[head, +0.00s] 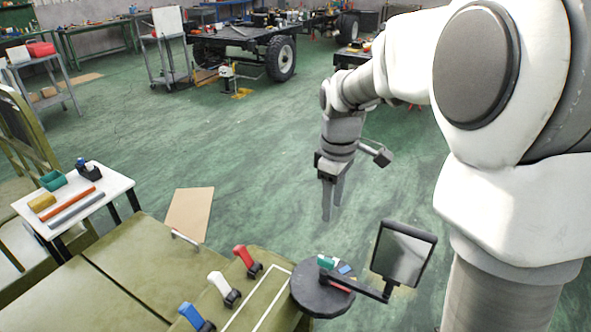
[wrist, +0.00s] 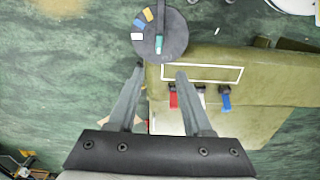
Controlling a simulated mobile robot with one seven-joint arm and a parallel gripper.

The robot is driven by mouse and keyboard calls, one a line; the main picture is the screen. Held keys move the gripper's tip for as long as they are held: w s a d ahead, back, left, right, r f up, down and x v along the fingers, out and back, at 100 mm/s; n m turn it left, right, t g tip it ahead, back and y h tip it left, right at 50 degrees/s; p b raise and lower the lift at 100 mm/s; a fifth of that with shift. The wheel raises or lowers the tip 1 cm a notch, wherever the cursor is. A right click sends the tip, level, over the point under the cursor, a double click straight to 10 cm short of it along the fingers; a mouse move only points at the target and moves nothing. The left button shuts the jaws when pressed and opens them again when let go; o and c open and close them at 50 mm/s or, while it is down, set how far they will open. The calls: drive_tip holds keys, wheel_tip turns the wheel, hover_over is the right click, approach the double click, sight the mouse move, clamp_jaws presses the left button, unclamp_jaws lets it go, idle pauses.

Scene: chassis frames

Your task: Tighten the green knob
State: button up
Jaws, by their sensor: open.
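The green knob (head: 325,262) sits on top of a dark round disc (head: 308,297) at the right end of the olive panel. In the wrist view the green knob (wrist: 158,44) shows near the disc's lower edge, just beyond my fingertips. Coloured patches, among them blue, yellow and white, lie along one side of the disc (wrist: 173,40). My gripper (head: 331,214) points down, above and behind the disc in the head view. In the wrist view my gripper (wrist: 160,69) has its two fingers apart with nothing between the tips. It is clear of the knob.
A framed mirror-like panel (head: 403,256) stands on a dark arm right of the disc. Red (head: 246,257), white (head: 220,285) and blue (head: 191,316) levers line the olive panel (head: 140,262). A small white table (head: 110,190) holds parts at left. Green floor behind is open.

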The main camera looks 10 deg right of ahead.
sight(326, 259)
drive_tip(key=shift+n, duration=0.3)
drive_tip(key=f, duration=0.6)
drive_tip(key=f+b, duration=0.1)
drive_tip(key=f, duration=1.1)
drive_tip(key=shift+w+f+b, duration=0.25)
drive_tip(key=shift+w+b, duration=0.05)
drive_tip(key=shift+w, duration=0.1)
clamp_jaws()
